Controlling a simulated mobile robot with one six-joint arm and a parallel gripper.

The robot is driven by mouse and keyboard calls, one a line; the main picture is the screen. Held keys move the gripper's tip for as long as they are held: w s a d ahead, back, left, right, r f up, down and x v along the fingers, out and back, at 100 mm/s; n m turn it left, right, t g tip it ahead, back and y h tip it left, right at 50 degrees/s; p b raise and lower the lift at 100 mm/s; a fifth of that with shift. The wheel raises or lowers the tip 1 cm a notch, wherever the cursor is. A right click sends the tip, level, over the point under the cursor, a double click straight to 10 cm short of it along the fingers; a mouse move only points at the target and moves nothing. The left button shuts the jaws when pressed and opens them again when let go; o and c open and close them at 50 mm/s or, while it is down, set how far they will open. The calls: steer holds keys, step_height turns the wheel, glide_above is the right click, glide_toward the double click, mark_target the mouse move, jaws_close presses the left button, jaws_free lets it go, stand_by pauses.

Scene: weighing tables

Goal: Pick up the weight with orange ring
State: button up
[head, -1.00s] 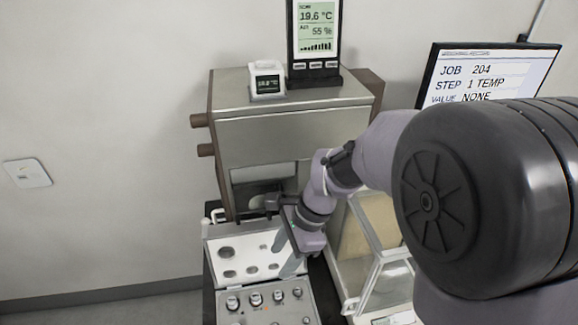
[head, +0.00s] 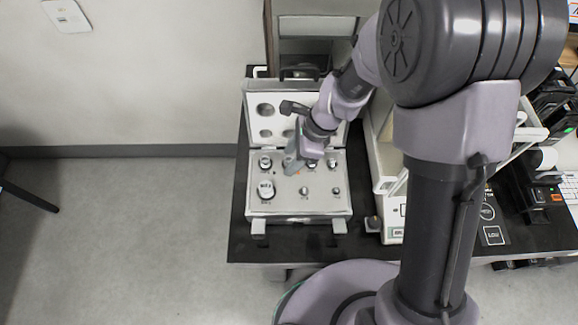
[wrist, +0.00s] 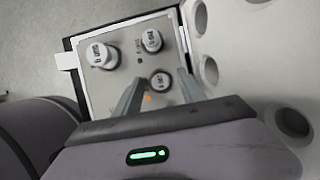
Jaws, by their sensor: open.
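An open weight case (head: 290,208) holds several silver weights in its base. My gripper (head: 291,166) is over the back row of the case, pointing down, and covers part of that row in the head view. In the wrist view my gripper (wrist: 160,80) is open, with one silver weight (wrist: 161,81) showing between its fingertips. A small orange mark (wrist: 148,98) shows just below that weight, between the fingers. I cannot tell whether it is a ring on a weight or a mark on the case. Contact between fingers and weight cannot be told.
A large weight (head: 266,190) and a weight behind it (head: 265,162) stand left of my gripper. The raised lid (head: 262,98) with round holes stands behind. A balance enclosure (head: 385,180) is close on the right.

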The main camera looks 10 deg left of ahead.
jaws_close()
stand_by(0.3)
